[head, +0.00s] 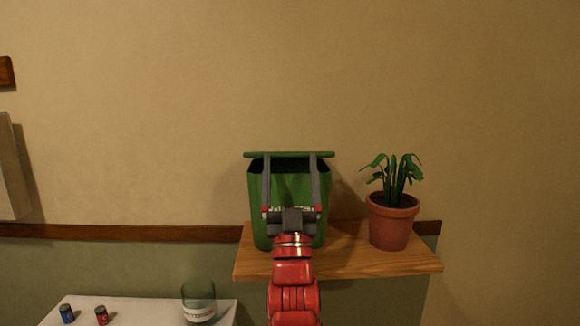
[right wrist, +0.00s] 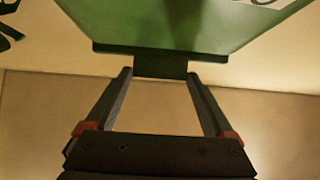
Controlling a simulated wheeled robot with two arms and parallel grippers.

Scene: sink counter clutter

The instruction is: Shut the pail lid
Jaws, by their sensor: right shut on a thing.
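The green pail (head: 290,190) stands upright on a wooden shelf against the wall. Its green lid (head: 257,154) shows in the head view as a thin, nearly level bar above the pail's dark opening, with a gap below it. In the right wrist view the lid (right wrist: 190,22) is a broad green panel with a tab (right wrist: 160,67) at its edge. My right gripper (head: 290,157) reaches up in front of the pail and hides part of it. In the right wrist view its fingertips (right wrist: 160,74) are on either side of the tab, shut on it. My left gripper is out of view.
A potted plant (head: 390,220) stands on the wooden shelf (head: 350,262) just right of the pail. Lower left, a white surface (head: 140,308) holds a glass (head: 199,296), a blue can (head: 67,313) and a red can (head: 102,315). The wall above the pail is clear.

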